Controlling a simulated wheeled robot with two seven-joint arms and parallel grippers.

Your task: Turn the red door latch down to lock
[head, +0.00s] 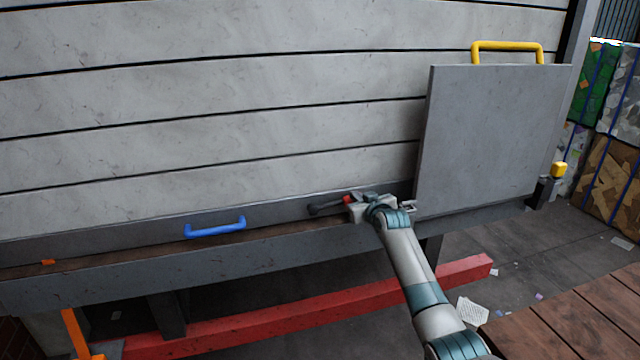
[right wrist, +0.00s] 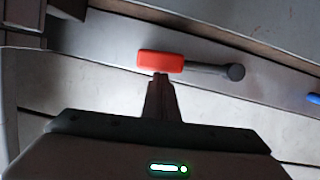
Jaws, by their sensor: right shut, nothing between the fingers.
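The red door latch shows in the right wrist view as a red grip (right wrist: 160,62) on a grey bar that ends in a dark round knob. It lies roughly level, with the bar running to the right. In the head view the latch (head: 326,208) is low on the grey wall, its dark bar pointing left and its red end mostly hidden by my gripper. My right gripper (right wrist: 160,78) is shut and empty. Its fingertips are right at the lower edge of the red grip; I cannot tell whether they touch. My left gripper is not in view.
A blue handle (head: 215,228) sits left of the latch. A grey panel (head: 490,130) with a yellow handle (head: 507,46) stands close on the right. A red beam (head: 300,312) runs below near the floor. A wooden surface (head: 575,320) is at the lower right.

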